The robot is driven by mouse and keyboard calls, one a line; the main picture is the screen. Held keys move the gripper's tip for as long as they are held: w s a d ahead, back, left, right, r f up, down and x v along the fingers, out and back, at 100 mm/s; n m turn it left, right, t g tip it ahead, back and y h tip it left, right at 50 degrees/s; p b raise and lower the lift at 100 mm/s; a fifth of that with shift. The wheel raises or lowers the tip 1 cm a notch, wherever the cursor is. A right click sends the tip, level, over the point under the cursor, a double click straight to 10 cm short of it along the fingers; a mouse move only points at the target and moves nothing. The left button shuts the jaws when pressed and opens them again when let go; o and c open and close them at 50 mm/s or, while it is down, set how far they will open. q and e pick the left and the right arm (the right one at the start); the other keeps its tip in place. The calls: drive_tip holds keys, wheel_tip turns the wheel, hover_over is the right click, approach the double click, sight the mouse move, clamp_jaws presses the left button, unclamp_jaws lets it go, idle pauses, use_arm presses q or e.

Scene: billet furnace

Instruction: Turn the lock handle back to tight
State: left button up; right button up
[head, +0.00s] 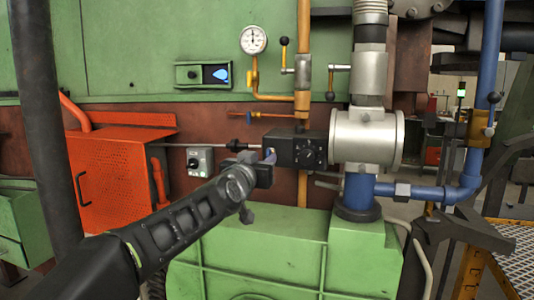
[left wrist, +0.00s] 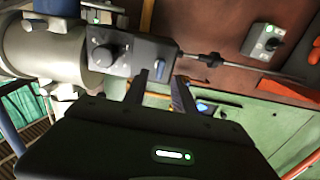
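A black actuator box (head: 296,150) with a round knob (head: 309,155) on its face is fixed to the left of a grey valve body (head: 367,138). A small blue piece, possibly the lock handle (head: 270,156), shows at the box's left end, partly hidden by my gripper. My left gripper (head: 265,168) is just below and left of the box. In the left wrist view the box (left wrist: 128,55) lies beyond the fingers (left wrist: 161,88), which stand apart with a gap between them. Contact with the handle cannot be told. My right gripper is not in view.
A thin rod (head: 205,145) runs left from the box. A grey switch box (head: 199,161) is on the brown wall. An orange cabinet (head: 112,180) stands left, a green housing (head: 285,255) below. Blue pipe (head: 430,192) and yellow pipe (head: 303,60) crowd the area.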

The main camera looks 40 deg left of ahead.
sight(268, 155)
use_arm(q)
drive_tip(key=p+x, duration=0.1)
drive_tip(key=x, duration=0.3)
drive_tip(key=shift+w, duration=0.1)
drive_tip(key=shift+c, duration=0.4)
clamp_jaws()
